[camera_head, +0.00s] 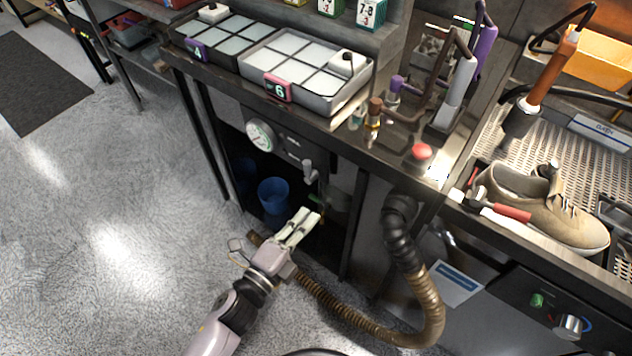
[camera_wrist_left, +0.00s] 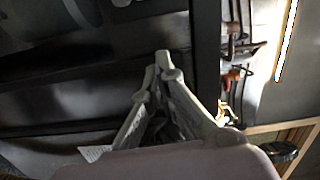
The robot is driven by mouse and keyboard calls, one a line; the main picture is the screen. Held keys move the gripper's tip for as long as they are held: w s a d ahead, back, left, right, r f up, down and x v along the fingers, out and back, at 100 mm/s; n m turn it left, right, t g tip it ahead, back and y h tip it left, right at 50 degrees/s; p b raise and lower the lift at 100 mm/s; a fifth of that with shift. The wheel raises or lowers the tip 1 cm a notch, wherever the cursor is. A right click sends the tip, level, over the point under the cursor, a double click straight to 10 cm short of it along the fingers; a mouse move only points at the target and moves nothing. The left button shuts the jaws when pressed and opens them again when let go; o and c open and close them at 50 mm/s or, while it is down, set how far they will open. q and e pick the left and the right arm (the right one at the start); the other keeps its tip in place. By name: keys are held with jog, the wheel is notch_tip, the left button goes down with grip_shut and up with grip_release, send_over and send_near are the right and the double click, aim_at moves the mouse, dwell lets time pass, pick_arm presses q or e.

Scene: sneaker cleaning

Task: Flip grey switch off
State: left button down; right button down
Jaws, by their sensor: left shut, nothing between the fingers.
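My left gripper (camera_head: 309,219) reaches in from the bottom of the head view, in front of the dark open bay under the bench. Its pale fingers are shut with nothing between them; in the left wrist view the fingertips (camera_wrist_left: 163,62) meet. A grey lever-like fitting (camera_head: 310,172) hangs on the bench front above the fingers, apart from them in the picture. A grey knob (camera_head: 572,326) sits on a black panel at the lower right, far from my gripper. I cannot tell which of these is the grey switch. My right gripper is not in view.
A round gauge (camera_head: 261,135) is on the bench front, with a blue bucket (camera_head: 274,194) below it. A ribbed hose (camera_head: 405,250) curves right of my gripper. A red button (camera_head: 421,153) and a tan sneaker (camera_head: 545,205) are above.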

aim_at(310, 168)
pick_arm(q)
jog(key=w, duration=0.3)
jog(key=w+d+p, duration=0.1)
jog(key=w, duration=0.5)
jog(key=shift+w+d+f+p, duration=0.2)
jog(key=shift+w+d+p, duration=0.1)
jog(key=shift+w+p, duration=0.05)
jog(key=shift+w+a+r+n+p, duration=0.35)
jog(key=shift+w+a+n+p, duration=0.15)
jog(key=shift+n+p, duration=0.3)
jog(key=shift+w+a+n+p, duration=0.15)
jog(key=shift+a+n+p, duration=0.15)
jog(key=shift+n, duration=0.4)
